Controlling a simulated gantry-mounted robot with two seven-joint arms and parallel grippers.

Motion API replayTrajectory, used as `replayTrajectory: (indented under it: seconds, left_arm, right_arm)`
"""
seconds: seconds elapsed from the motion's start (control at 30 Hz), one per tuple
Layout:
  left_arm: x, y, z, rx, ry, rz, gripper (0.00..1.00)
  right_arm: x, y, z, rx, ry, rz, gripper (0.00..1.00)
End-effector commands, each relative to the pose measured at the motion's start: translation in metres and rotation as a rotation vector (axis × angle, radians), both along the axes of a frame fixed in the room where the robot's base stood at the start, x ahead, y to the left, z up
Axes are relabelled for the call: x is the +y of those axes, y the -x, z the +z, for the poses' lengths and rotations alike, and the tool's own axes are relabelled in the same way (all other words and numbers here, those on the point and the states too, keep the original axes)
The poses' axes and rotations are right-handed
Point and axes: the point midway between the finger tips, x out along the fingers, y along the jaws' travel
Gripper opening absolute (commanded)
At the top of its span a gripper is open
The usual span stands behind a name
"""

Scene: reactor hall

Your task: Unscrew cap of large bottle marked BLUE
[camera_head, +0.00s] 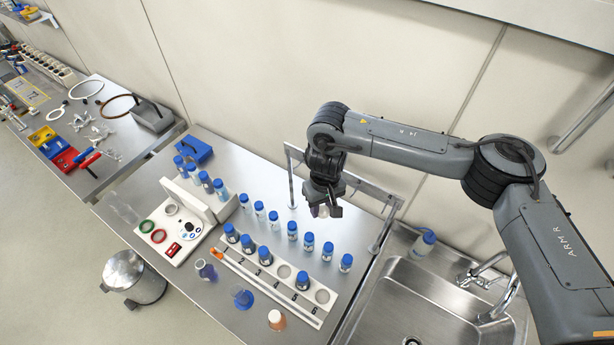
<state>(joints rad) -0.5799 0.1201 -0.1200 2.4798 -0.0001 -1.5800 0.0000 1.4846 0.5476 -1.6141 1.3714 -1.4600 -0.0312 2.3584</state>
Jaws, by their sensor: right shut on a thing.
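My right gripper (325,208) hangs above the bench behind the rows of blue-capped bottles. It is shut on a small pale thing (320,211), mostly hidden by the fingers; I cannot tell what it is. Larger blue-capped bottles stand in the long white numbered rack, one near its right part (302,283) and several at its left end (247,244). Smaller blue-capped bottles (292,231) stand in a row behind it. The labels are too small to read, so I cannot tell which bottle is marked BLUE. My left gripper is out of view.
The white rack (318,317) has empty round places. A purple flask (206,270), a blue-liquid beaker (243,299) and an orange vessel (276,320) stand in front. A metal rail frame (345,183) is behind my gripper. A sink (405,310) lies to the right.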

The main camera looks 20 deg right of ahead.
Motion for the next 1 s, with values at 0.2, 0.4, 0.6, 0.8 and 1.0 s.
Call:
replayTrajectory:
  seconds: [0.2, 0.4, 0.6, 0.8, 1.0]
  left_arm:
    - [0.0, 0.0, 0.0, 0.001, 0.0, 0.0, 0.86]
    - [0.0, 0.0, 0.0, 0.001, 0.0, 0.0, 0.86]
    - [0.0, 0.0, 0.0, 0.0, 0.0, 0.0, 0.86]
    - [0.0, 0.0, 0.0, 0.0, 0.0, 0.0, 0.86]
    - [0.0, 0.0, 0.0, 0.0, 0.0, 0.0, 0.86]
  right_arm:
    - [0.025, 0.017, 0.031, -0.005, 0.002, 0.128, 0.0]
    - [0.059, 0.04, 0.071, -0.005, 0.003, 0.297, 0.0]
    - [0.091, 0.063, 0.109, -0.005, 0.003, 0.459, 0.0]
    - [0.117, 0.08, 0.139, -0.004, 0.001, 0.585, 0.0]
    - [0.131, 0.09, 0.156, -0.002, 0.0, 0.658, 0.0]
